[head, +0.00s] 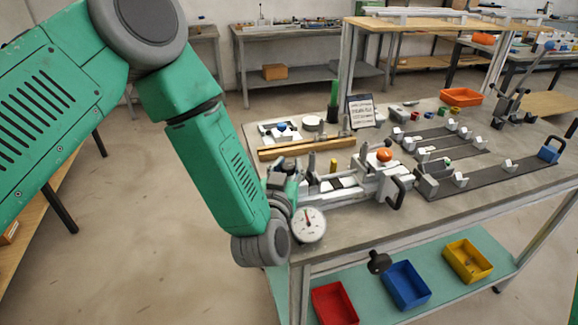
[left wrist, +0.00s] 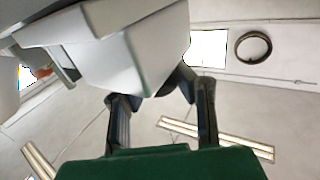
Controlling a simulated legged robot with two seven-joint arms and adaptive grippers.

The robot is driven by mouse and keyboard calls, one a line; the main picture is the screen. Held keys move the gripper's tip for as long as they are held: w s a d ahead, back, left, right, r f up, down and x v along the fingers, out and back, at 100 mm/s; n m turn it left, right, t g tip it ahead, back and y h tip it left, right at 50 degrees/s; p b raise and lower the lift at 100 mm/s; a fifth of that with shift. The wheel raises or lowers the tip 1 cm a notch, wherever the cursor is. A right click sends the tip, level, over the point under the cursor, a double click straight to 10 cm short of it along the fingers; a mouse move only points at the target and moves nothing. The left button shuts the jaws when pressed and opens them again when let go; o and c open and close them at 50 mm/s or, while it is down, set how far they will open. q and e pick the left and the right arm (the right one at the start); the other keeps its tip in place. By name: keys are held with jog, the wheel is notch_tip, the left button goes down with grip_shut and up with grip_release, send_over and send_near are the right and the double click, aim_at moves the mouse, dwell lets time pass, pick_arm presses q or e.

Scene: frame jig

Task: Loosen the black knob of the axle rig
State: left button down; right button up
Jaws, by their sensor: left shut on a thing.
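The axle rig (head: 345,193) is a long grey metal fixture near the left front of the table, with a round white dial gauge (head: 309,225) at its front left and an orange knob (head: 384,155) on top. My left gripper (head: 287,183) is at the rig's left end, partly behind my own wrist. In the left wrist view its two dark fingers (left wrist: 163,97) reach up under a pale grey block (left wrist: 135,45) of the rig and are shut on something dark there. The black knob itself is mostly hidden by the block and fingers. My right gripper is not in view.
A black loop handle (head: 401,191) stands at the rig's right end. Dark rails with small blocks (head: 490,180) lie to the right. A wooden bar (head: 305,148) lies behind the rig. Red, blue (head: 405,285) and yellow bins stand on the lower shelf, near a dark knob-shaped item (head: 379,262).

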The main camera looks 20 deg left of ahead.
pick_arm(q)
jog(key=shift+y, duration=0.3)
jog(key=c, duration=1.2)
grip_release()
jog(key=shift+s+d, duration=0.1)
jog(key=shift+s, duration=0.15)
jog(key=s+d, duration=0.1)
jog(key=s, duration=1)
jog(key=shift+s+d, duration=0.2)
